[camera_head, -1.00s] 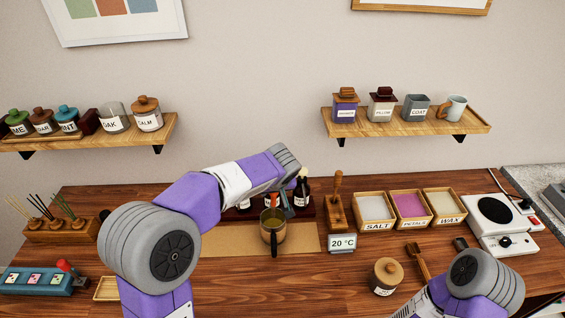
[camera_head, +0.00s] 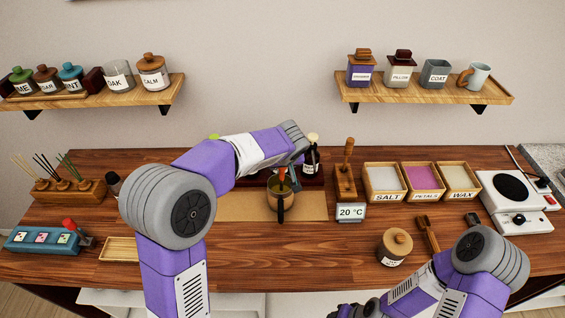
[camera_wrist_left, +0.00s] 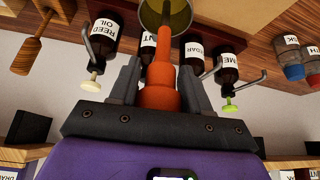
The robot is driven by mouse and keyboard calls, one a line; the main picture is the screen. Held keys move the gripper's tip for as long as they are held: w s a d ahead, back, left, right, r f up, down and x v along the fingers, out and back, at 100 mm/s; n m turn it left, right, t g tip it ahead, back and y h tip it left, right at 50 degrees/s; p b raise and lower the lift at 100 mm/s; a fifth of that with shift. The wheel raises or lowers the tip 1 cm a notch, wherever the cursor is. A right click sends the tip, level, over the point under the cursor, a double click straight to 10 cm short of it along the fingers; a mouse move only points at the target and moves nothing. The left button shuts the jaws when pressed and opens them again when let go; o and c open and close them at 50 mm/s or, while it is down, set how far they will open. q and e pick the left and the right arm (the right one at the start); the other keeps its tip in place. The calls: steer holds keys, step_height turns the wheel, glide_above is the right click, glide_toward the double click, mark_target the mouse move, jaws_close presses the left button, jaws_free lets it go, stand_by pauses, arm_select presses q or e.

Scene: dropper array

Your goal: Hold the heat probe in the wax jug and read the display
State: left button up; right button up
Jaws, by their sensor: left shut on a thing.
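My left gripper (camera_wrist_left: 160,82) is shut on the orange handle of the heat probe (camera_wrist_left: 159,95), seen between the two fingers in the left wrist view. In the head view the probe (camera_head: 282,177) points down at the mouth of the dark wax jug (camera_head: 283,205). Its tip is hidden, so I cannot tell how deep it reaches. The jug stands on a tan mat, its handle towards me. The small display (camera_head: 351,211) reads 20 °C. My right arm is at the lower right; only a dark end shows at the bottom edge, and its jaws cannot be made out.
Labelled bottles (camera_wrist_left: 227,70) stand close behind the jug. Right of it are a wooden stand (camera_head: 345,185) and trays of salt, petals and wax (camera_head: 462,195). A hot plate (camera_head: 512,200) is at the far right. The front centre is clear.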

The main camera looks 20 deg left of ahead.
mark_target(282, 174)
arm_select(q)
steer(key=shift+w+a+f+b, duration=0.1)
steer(key=shift+w+f+b, duration=0.1)
steer(key=shift+f+b, duration=1.25)
steer(key=shift+w+a+f+b, duration=0.1)
steer(key=shift+w+f+b, duration=0.05)
steer(key=shift+f+b, duration=1.25)
steer(key=shift+f+p, duration=0.15)
steer(key=shift+p, duration=0.15)
stand_by(3.7)
